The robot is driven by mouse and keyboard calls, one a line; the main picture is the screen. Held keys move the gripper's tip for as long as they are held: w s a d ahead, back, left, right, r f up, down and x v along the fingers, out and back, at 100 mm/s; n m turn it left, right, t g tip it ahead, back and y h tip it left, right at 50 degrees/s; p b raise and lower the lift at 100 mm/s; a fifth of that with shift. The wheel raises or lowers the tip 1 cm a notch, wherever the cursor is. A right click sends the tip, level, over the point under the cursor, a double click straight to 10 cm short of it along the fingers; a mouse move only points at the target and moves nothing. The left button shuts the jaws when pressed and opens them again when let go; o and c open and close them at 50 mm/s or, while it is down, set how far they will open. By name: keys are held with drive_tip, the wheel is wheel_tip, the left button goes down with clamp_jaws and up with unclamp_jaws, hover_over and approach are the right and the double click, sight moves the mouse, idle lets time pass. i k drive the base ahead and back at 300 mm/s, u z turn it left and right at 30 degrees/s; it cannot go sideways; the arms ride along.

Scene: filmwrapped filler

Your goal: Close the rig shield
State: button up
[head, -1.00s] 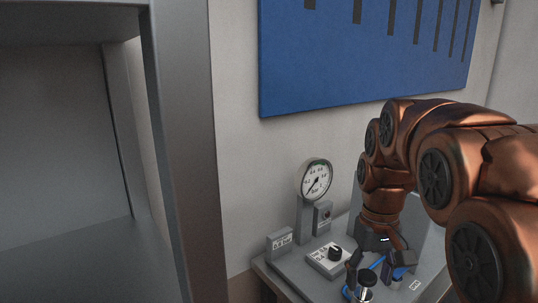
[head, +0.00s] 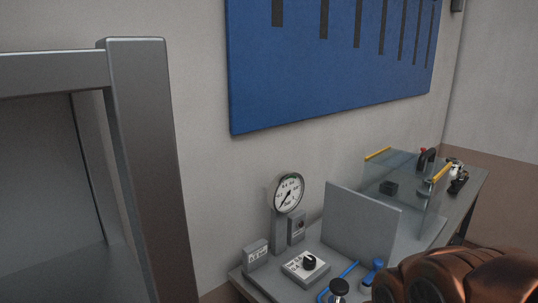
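What looks like the rig shield is a clear panelled guard (head: 400,178) on the far right part of the bench, behind an upright grey plate (head: 360,222). It has a yellow strip (head: 378,153) at its upper left and another yellow strip (head: 443,172) at its right. A small dark block (head: 388,188) shows through or beside the clear panels. I cannot tell from here how the panels are hinged. My gripper is out of view; only copper links of my arm show at the lower right, apart from the guard in the picture.
A round gauge (head: 288,194) on a grey post, a knob box (head: 306,266) and a small labelled block (head: 256,254) stand on the bench's near left part. Blue-handled parts (head: 372,272) lie nearby. A grey metal frame (head: 148,170) fills the left. A blue panel (head: 330,60) hangs behind.

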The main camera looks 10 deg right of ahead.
sight(439, 180)
drive_tip(key=u, duration=2.95)
drive_tip(key=k, duration=1.95)
drive_tip(key=z, duration=2.05)
drive_tip(key=i, duration=0.5)
drive_tip(key=z, duration=0.1)
